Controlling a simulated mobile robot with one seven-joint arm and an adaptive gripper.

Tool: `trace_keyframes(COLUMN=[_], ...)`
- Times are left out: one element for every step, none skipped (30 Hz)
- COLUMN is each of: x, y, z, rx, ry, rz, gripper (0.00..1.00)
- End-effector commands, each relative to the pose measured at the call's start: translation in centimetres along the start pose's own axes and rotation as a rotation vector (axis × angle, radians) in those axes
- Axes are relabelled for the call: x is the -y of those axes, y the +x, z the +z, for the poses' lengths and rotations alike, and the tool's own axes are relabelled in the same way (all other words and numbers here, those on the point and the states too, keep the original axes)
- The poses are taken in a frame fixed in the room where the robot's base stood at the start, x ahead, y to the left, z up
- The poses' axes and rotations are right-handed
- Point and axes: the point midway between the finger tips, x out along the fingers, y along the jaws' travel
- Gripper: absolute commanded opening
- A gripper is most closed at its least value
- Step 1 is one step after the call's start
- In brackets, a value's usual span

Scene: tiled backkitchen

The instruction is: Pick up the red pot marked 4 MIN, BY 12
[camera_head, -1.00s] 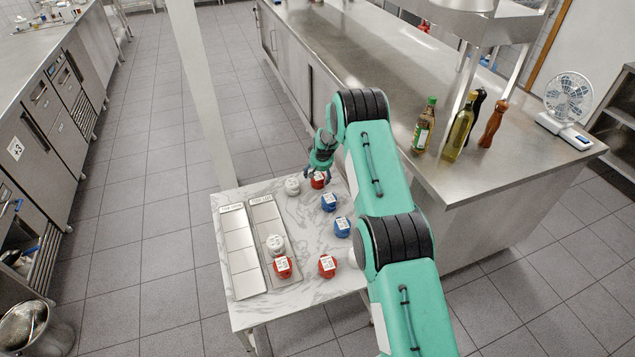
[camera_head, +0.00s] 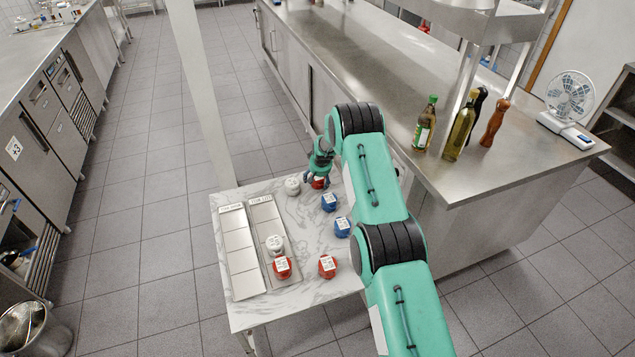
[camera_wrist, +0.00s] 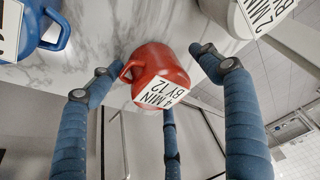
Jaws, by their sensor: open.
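The red pot marked 4 MIN, BY 12 (camera_wrist: 158,68) stands on the marble table between my gripper's open fingers in the wrist view. Its handle is on the left and its white label faces the camera. In the head view the red pot (camera_head: 318,184) is at the table's far end, partly hidden under my gripper (camera_head: 317,177). My gripper (camera_wrist: 158,75) is open around the pot, with a finger on each side and one below in the picture. I cannot tell whether any finger touches it.
A white pot (camera_head: 293,186) stands close left of the red one. Two blue pots (camera_head: 329,202) (camera_head: 342,227) stand nearer. Another red pot (camera_head: 327,266) is at the front. Two metal trays (camera_head: 238,246) (camera_head: 262,213) lie left; the right one holds a white and a red pot.

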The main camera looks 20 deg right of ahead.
Motion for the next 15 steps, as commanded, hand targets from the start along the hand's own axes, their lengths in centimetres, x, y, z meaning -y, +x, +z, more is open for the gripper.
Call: trace_keyframes(x=[0.00, 0.00, 0.00, 0.00, 0.00, 0.00, 0.00, 0.00, 0.00, 0.00, 0.00, 0.00, 0.00, 0.00, 0.00], y=[0.00, 0.00, 0.00, 0.00, 0.00, 0.01, 0.00, 0.00, 0.00, 0.00, 0.00, 0.01, 0.01, 0.01, 0.01], z=[0.01, 0.01, 0.01, 0.01, 0.01, 0.02, 0.01, 0.01, 0.02, 0.02, 0.02, 0.02, 0.02, 0.02, 0.02], rx=[0.000, 0.000, 0.000, 0.000, 0.000, 0.000, 0.000, 0.000, 0.000, 0.000, 0.000, 0.000, 0.000, 0.000, 0.000], ry=[0.000, 0.000, 0.000, 0.000, 0.000, 0.000, 0.000, 0.000, 0.000, 0.000, 0.000, 0.000, 0.000, 0.000, 0.000], rz=[0.000, 0.000, 0.000, 0.000, 0.000, 0.000, 0.000, 0.000, 0.000, 0.000, 0.000, 0.000, 0.000, 0.000, 0.000], gripper=[0.78, 0.78, 0.78, 0.78, 0.78, 0.78, 0.78, 0.78, 0.71, 0.66, 0.60, 0.52, 0.46, 0.40, 0.32])
